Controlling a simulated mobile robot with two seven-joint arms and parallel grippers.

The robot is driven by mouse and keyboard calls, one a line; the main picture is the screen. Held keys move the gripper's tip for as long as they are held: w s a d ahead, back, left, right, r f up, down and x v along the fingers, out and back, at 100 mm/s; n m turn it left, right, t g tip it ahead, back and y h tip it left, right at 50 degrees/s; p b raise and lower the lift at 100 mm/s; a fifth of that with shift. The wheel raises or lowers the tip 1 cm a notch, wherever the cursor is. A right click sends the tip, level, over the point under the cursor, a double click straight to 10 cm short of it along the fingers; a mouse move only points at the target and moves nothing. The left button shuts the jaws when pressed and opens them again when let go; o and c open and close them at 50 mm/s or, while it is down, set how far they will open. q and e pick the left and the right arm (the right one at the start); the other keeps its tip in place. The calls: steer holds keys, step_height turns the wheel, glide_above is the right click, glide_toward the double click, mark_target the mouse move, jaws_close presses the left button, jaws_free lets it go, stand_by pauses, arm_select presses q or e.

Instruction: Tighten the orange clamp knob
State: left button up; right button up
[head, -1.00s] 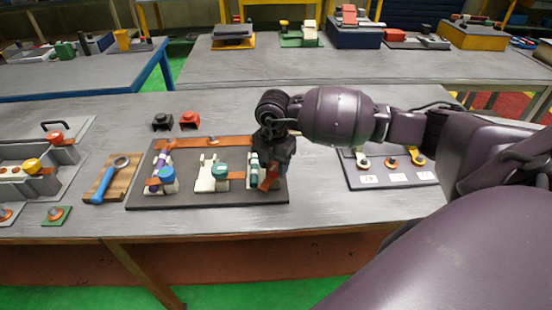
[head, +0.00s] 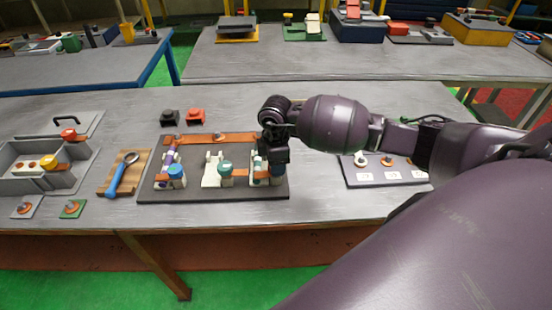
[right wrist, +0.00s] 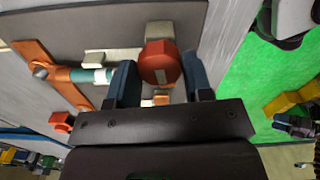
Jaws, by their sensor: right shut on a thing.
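In the head view my right gripper (head: 274,168) is over the right end of the dark fixture board (head: 212,195) and hides most of the knob. A rod with white and teal bands (right wrist: 90,75) runs beside the knob to an orange bar (right wrist: 48,72). My left gripper is not in view.
On the same board are a blue knob (head: 177,171), a green knob (head: 226,169) and an orange bar (head: 195,139). A blue-handled tool (head: 122,174) lies on a wooden block at left. A labelled plate (head: 386,175) lies at right.

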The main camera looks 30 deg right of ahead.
steer(key=shift+w+r+m, duration=0.2)
steer(key=shift+r+m, duration=0.05)
steer(key=shift+m, duration=0.25)
steer(key=o, duration=0.8)
steer(key=shift+o, duration=0.5)
steer(key=shift+s+f, duration=0.1)
steer(key=shift+f, duration=0.05)
step_height(320, 180, up, 11)
steer(key=shift+b, duration=0.3)
steer(key=shift+f, duration=0.1)
